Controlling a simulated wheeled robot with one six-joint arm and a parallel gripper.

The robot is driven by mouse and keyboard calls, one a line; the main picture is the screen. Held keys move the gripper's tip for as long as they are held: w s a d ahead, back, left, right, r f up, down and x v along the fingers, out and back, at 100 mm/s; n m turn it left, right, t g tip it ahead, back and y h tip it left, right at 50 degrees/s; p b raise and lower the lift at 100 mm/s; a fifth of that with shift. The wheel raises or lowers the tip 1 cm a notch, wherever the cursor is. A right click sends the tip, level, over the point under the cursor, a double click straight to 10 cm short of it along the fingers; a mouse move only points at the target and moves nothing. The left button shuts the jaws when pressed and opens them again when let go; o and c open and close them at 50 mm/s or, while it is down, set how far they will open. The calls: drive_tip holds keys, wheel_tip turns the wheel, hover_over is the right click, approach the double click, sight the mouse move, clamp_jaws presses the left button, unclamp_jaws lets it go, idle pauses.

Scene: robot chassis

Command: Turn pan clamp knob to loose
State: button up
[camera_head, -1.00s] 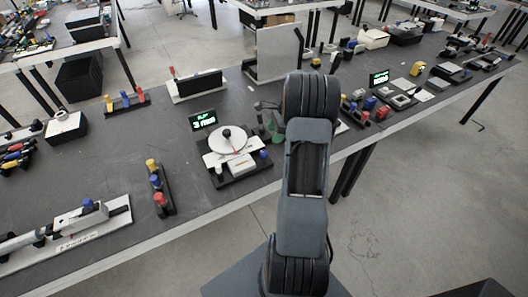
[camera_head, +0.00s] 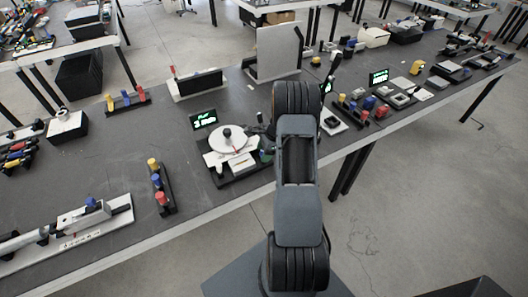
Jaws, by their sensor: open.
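The balance-like device (camera_head: 236,163) stands on the table, left of my arm, on a dark base. It carries a round white pan (camera_head: 226,143) with a small dark knob-like piece (camera_head: 227,132) on top. My gripper (camera_head: 261,120) shows only as a small dark part at the left edge of my arm, behind and right of the pan. It is open and appears apart from the device. Most of it is hidden by my arm.
A small display (camera_head: 203,119) with green text stands behind the pan. A rack with coloured knobs (camera_head: 160,186) and a white slide-like fixture (camera_head: 95,215) lie to the left. A pale upright panel (camera_head: 278,50) stands behind. Bare dark table (camera_head: 110,160) lies between the fixtures.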

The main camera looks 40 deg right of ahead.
drive_tip(key=shift+c, duration=0.4)
drive_tip(key=c, duration=0.8)
drive_tip(key=shift+c, duration=0.2)
